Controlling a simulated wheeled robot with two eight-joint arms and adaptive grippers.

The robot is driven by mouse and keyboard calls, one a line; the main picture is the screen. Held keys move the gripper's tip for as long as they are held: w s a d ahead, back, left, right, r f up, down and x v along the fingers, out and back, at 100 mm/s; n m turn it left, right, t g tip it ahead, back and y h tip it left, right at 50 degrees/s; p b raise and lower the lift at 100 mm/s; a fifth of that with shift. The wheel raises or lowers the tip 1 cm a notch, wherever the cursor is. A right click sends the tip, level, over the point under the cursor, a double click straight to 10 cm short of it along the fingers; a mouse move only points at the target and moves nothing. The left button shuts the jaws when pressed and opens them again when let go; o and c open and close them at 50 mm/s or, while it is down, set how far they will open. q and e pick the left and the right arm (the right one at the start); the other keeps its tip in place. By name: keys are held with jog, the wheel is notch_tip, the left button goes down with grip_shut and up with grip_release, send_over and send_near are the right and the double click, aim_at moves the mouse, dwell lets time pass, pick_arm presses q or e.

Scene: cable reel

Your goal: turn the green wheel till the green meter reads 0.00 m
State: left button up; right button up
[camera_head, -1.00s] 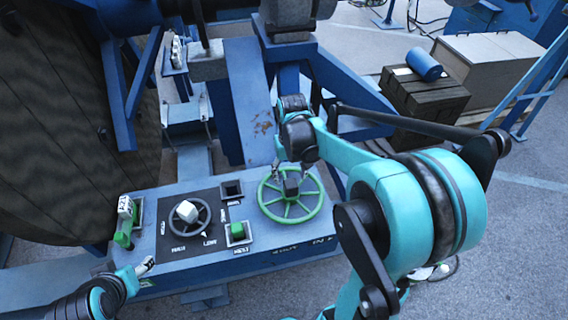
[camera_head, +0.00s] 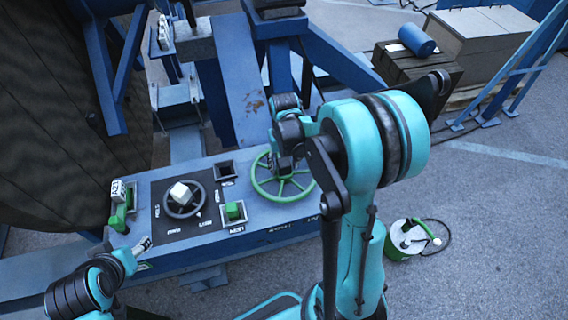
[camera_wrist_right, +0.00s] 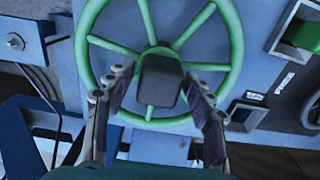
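The green wheel (camera_head: 284,198) lies on the blue console (camera_head: 165,240), with spokes and a dark block (camera_wrist_right: 160,80) at its hub. My right gripper (camera_head: 284,165) is over the wheel, partly hidden by its own arm. In the right wrist view, the fingers of my right gripper (camera_wrist_right: 160,105) are apart, one on each side of the hub block, with gaps showing. The green wheel (camera_wrist_right: 225,70) fills the top of that view. My left gripper (camera_head: 143,245) is at the console's left front edge, too small to read. I cannot make out a green meter reading.
A large dark reel (camera_head: 60,110) stands at left. A green-and-white canister (camera_head: 405,240) stands on open floor at right.

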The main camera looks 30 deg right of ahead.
grip_shut()
jog(key=shift+n, duration=0.3)
jog(key=n+b, duration=0.1)
jog(key=n, duration=0.1)
jog(key=shift+f+n+b, duration=0.1)
jog(key=shift+n+b, duration=0.2)
jog(key=shift+n, duration=0.1)
jog(key=n+b, duration=0.1)
jog(key=n, duration=0.4)
jog(key=shift+b, duration=0.3)
jog(key=n+b, duration=0.1)
jog(key=n, duration=0.8)
jog(key=shift+b, duration=0.35)
jog(key=shift+n, duration=0.3)
